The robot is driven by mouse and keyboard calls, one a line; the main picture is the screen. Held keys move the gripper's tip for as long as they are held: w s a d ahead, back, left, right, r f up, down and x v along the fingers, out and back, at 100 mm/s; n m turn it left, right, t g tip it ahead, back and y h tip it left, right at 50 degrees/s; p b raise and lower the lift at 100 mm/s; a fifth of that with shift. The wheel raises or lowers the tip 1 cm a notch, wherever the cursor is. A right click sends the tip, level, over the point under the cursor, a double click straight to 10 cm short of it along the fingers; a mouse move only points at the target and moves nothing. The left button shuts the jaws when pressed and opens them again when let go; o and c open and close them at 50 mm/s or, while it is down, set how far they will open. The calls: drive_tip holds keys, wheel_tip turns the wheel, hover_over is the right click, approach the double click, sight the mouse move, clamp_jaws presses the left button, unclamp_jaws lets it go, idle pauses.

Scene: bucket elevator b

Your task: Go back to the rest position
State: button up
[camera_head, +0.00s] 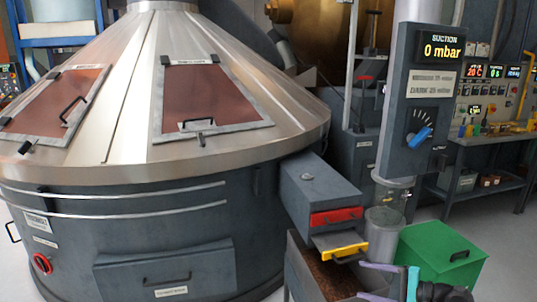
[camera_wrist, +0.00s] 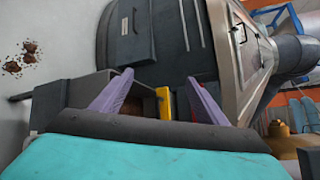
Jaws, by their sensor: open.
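My gripper (camera_head: 366,282) is at the bottom right of the head view, over the right side of an open grey bin (camera_head: 291,272) that holds brown granules. In the wrist view my gripper (camera_wrist: 158,90) shows two purple fingers spread apart with nothing held between them. The yellow-handled slide (camera_head: 341,251) sticks out above the bin, below the red-handled slide (camera_head: 336,216). The yellow slide (camera_wrist: 164,103) also shows between the fingers in the wrist view; I cannot tell how far it is from them.
A big conical machine (camera_head: 140,215) with hatches fills the left. The suction panel (camera_head: 430,75) reads 0 mbar. A workbench (camera_head: 490,160) is at the far right. Brown bits (camera_wrist: 22,60) lie on the pale floor.

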drive_tip(key=s+a+f+n+g, duration=0.1)
drive_tip(key=s+a+f+g, duration=0.15)
drive_tip(key=a+f, duration=0.7)
drive_tip(key=s+a+f+n+g+h+p, duration=0.15)
drive_tip(key=s+a+f+g, duration=0.25)
drive_tip(key=s+a+f, duration=0.5)
drive_tip(key=s+a+f+n+g+h, duration=0.2)
drive_tip(key=s+a+f+g, duration=0.2)
drive_tip(key=s+a+f, duration=0.45)
drive_tip(key=s+d+f+n+g+h, duration=0.3)
drive_tip(key=s+f+n+g+h, duration=0.1)
drive_tip(key=s+f, duration=0.75)
drive_tip(key=s+d+f+n+h, duration=0.2)
drive_tip(key=d+h, duration=0.3)
drive_tip(key=d, duration=0.4)
drive_tip(key=shift+s+f+n+p, duration=0.3)
drive_tip(key=shift+f+n, duration=0.25)
drive_tip(key=shift+n, duration=0.2)
